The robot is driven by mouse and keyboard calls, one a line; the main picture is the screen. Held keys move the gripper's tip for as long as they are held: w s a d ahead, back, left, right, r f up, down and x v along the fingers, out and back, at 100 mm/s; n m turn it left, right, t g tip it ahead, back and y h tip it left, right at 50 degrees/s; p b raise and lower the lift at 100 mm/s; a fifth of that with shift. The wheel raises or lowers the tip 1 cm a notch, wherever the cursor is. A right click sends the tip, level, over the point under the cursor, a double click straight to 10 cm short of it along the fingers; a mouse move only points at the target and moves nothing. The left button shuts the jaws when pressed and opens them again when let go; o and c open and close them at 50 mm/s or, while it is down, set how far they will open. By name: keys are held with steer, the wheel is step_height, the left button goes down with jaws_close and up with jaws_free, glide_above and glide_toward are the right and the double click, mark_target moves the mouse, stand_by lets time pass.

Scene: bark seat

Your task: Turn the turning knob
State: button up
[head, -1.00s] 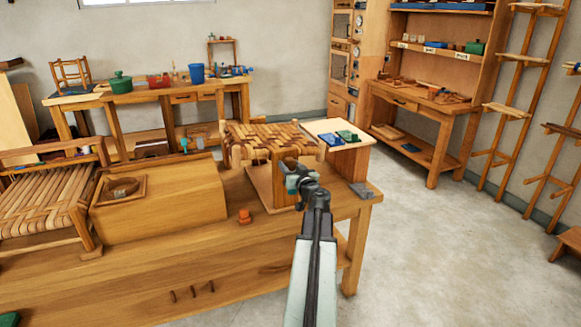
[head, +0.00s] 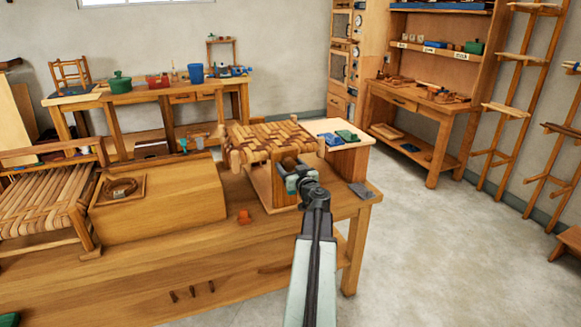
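The woven bark seat (head: 268,138) is mounted on a wooden stand at the right end of the workbench. Its frame sits at an angle. The round brown turning knob (head: 289,163) is on the stand's near side, just below the seat's front edge. My gripper (head: 292,174) is at the knob, with its pale jaws on either side of it. The jaws look closed on the knob, though the exact contact is small and partly hidden by the gripper. The gripper covers the knob's lower part.
The workbench (head: 150,262) carries a wooden box (head: 165,205), an orange-red piece (head: 244,217) and a grey cloth (head: 360,190). A woven chair (head: 45,200) stands left. Floor is clear at right.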

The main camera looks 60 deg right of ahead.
steer(key=v, duration=0.8)
steer(key=shift+d, duration=0.1)
stand_by(0.6)
